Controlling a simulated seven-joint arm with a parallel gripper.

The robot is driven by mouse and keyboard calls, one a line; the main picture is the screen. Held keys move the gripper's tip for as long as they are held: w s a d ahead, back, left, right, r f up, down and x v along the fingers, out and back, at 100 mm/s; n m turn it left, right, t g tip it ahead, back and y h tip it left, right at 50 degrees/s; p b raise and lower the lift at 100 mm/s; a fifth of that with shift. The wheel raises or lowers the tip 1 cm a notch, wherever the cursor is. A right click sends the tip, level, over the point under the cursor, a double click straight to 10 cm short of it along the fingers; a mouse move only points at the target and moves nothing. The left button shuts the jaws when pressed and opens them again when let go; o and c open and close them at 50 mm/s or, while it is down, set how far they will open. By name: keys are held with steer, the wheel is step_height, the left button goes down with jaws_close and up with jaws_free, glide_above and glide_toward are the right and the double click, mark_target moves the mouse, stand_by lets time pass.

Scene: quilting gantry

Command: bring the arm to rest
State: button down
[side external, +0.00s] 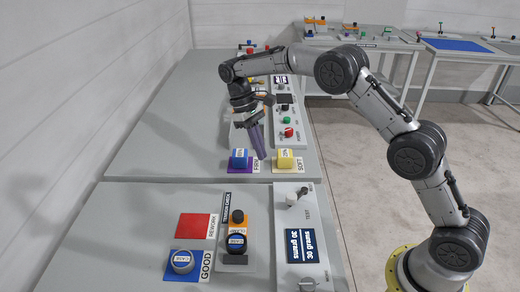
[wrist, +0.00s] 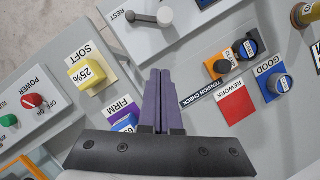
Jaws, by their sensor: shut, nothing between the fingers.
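My gripper (side external: 256,154) hangs over the far bench, fingers pointing down. Its purple fingers are pressed together and empty, and they also show in the wrist view (wrist: 160,80). In the side view the fingertips appear just above and between a blue-topped block (side external: 239,158) at the FIRM label and a yellow block (side external: 284,159) at the SOFT label. I cannot tell the exact height. In the wrist view the yellow block (wrist: 87,72) reads 25%, and the blue block (wrist: 125,123) is partly hidden by my gripper. My arm is bent, reaching in from the right.
The near bench holds a red REWORK square (side external: 193,226), bare, and a round blue-topped piece (side external: 183,262) on the GOOD square. A TENSION CHECK fixture (side external: 236,261) holds another blue-topped piece (side external: 236,244). A display (side external: 307,247) reads 30 grams. A lever (wrist: 150,18) stands by REST.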

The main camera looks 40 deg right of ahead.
steer(key=s+r+t, duration=0.3)
steer(key=s+r, duration=0.1)
steer(key=r, duration=1)
steer(key=s+d+r+t, duration=0.2)
steer(key=s+r+t, duration=0.1)
steer(key=s+r, duration=0.65)
steer(key=s+f+m+t, duration=0.1)
steer(key=s+f+t, duration=0.15)
steer(key=s, duration=1.05)
steer(key=s+f+t, duration=0.1)
steer(key=s+f, duration=0.5)
steer(key=f, duration=0.2)
steer(key=shift+f+m+y, duration=0.25)
steer(key=shift+m+y, duration=0.05)
steer(key=shift+a+t, duration=0.1)
steer(key=shift+t, duration=0.15)
